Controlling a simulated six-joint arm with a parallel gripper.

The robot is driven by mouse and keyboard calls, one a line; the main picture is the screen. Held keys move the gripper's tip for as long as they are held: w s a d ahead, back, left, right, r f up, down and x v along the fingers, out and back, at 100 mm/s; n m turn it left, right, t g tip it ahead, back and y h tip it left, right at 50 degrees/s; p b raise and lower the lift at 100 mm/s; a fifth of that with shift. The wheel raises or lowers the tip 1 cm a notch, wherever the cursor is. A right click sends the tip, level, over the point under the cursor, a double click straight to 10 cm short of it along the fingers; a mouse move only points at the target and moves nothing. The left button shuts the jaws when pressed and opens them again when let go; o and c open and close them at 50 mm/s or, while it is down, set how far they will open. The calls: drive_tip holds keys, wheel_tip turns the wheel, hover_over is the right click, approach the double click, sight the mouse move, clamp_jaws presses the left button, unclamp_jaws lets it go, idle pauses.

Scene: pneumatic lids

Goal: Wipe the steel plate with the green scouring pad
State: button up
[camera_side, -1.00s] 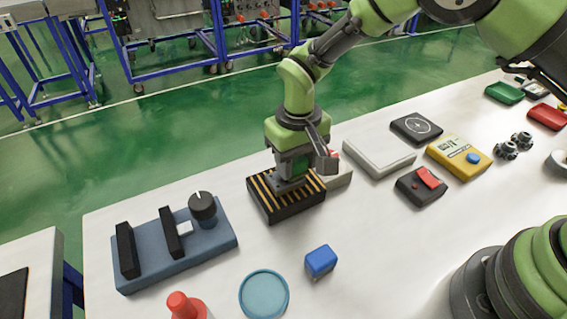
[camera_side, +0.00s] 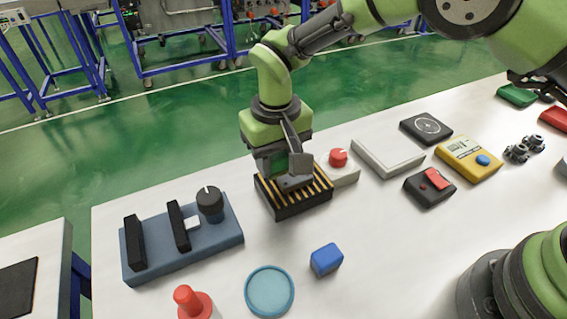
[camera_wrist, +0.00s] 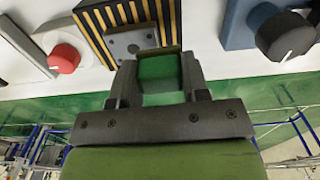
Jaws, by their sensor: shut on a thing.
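The steel plate (camera_wrist: 130,42) is a small grey plate with screw holes, lying on a black block with yellow stripes (camera_wrist: 100,18). In the side view the plate (camera_side: 297,184) is partly hidden under my gripper (camera_side: 282,170). In the wrist view my gripper (camera_wrist: 158,84) is shut on the green scouring pad (camera_wrist: 158,70), which sits between the two fingers right at the plate's near edge. I cannot tell whether the pad touches the plate.
A blue base with black uprights and a black knob (camera_side: 209,203) stands to the left. A box with a red button (camera_side: 338,157) stands close to the right of the striped block. A blue cube (camera_side: 326,260), a teal dish (camera_side: 269,291) and a red knob (camera_side: 186,299) are in front.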

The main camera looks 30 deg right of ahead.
drive_tip(key=shift+r, duration=2.85)
